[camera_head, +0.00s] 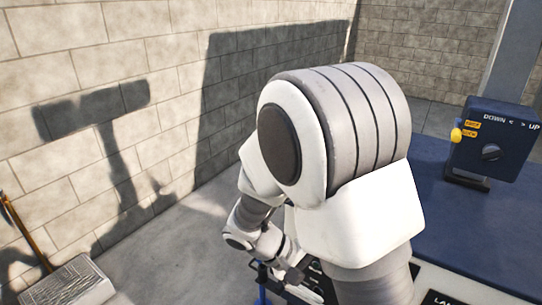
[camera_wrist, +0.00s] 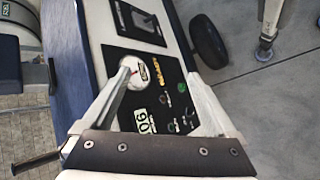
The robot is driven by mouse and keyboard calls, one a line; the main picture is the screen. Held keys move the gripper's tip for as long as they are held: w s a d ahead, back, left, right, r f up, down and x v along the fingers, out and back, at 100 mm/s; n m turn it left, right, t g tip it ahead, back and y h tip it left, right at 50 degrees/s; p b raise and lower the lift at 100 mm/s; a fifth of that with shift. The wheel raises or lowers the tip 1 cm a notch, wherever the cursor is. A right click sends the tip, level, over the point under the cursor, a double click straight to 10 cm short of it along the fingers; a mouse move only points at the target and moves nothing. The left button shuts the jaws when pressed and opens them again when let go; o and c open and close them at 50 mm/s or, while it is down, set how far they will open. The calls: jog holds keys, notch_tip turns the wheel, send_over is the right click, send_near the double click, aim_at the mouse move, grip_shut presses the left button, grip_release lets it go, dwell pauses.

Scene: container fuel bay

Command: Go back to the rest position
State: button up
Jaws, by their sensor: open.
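My gripper (camera_wrist: 163,72) is open and empty in the wrist view, its two metal fingers spread apart. Beyond them is a black control panel (camera_wrist: 150,60) with a round white gauge, a number label and several small coloured knobs or buttons. I cannot tell how far the fingertips are from the panel. In the head view my bent arm fills the middle and hides much of the panel, and the gripper cannot be made out clearly there.
A dark blue control box (camera_head: 492,140) marked DOWN and UP, with a knob and yellow buttons, stands on a blue surface (camera_head: 450,215) at right. A block wall (camera_head: 170,90) runs along the left. A grey ridged object (camera_head: 68,284) lies at lower left. Grey floor shows between.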

jog(key=s+d+r+m+t+y+p, duration=0.1)
jog(key=s+r+t+y, duration=0.1)
jog(key=r, duration=0.5)
jog(key=s+r+m+t+y+p, duration=0.1)
jog(key=s+r+y, duration=0.3)
jog(key=r, duration=0.4)
jog(key=s+d+r+m+t+y+p, duration=0.1)
jog(key=s+r+t+y+p, duration=0.1)
jog(key=r, duration=0.5)
jog(key=s+t+y, duration=0.1)
jog(key=s, duration=0.1)
jog(key=shift+s+d+r+m+y, duration=0.3)
jog(key=shift+m, duration=0.1)
